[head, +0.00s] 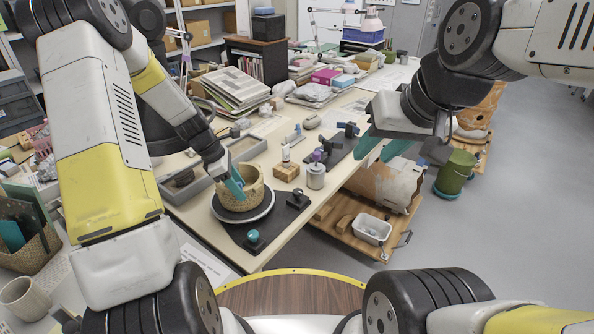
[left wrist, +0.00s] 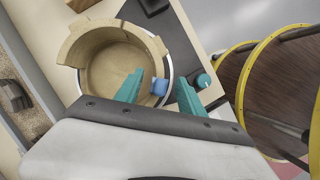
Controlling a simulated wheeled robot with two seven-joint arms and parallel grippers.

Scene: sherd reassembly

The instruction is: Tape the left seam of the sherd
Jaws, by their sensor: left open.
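A tan pot (head: 250,200) stands on a round turntable (head: 262,213); its rim is stepped, with a gap, in the left wrist view (left wrist: 82,48). A small blue piece, seemingly tape (left wrist: 160,87), is at the pot's wall between the fingers of my left gripper (left wrist: 159,78). My left gripper (head: 236,188) is open, its teal fingers at the near left side of the pot; whether they touch it I cannot tell. My right gripper (head: 374,154) is open and empty, in the air right of the table.
The turntable's black base carries a teal knob (head: 253,237) and a black knob (head: 297,198). A wooden block (head: 286,172), a grey jar (head: 316,176) and a grey tray (head: 245,148) stand nearby. A wooden cart (head: 345,228) with a white bin (head: 372,230) is beside the table.

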